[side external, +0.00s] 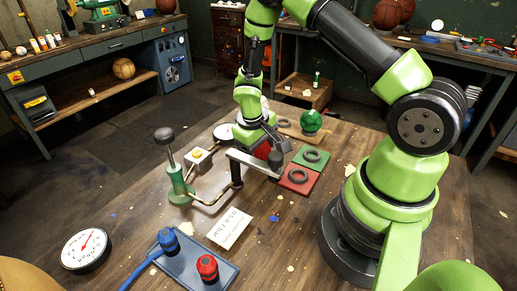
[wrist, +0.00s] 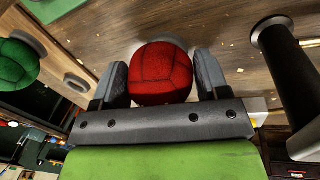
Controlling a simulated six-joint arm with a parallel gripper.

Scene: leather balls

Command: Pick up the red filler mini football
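The red mini football (wrist: 161,76) sits between the two fingers of my gripper (wrist: 162,84) in the wrist view. Both fingers appear to touch its sides, so my gripper looks shut on it. In the side view the ball (side external: 263,149) shows only partly as a red patch under my gripper (side external: 258,142), behind a metal bar. I cannot tell whether it still touches its support; a grey ring edge shows behind it in the wrist view.
A green ball (side external: 311,120) stands on a wooden board, also at left in the wrist view (wrist: 17,62). A dark post (wrist: 290,85) rises close on the right. Red (side external: 299,179) and green (side external: 311,158) pads with rings lie nearby. The front right tabletop is fairly clear.

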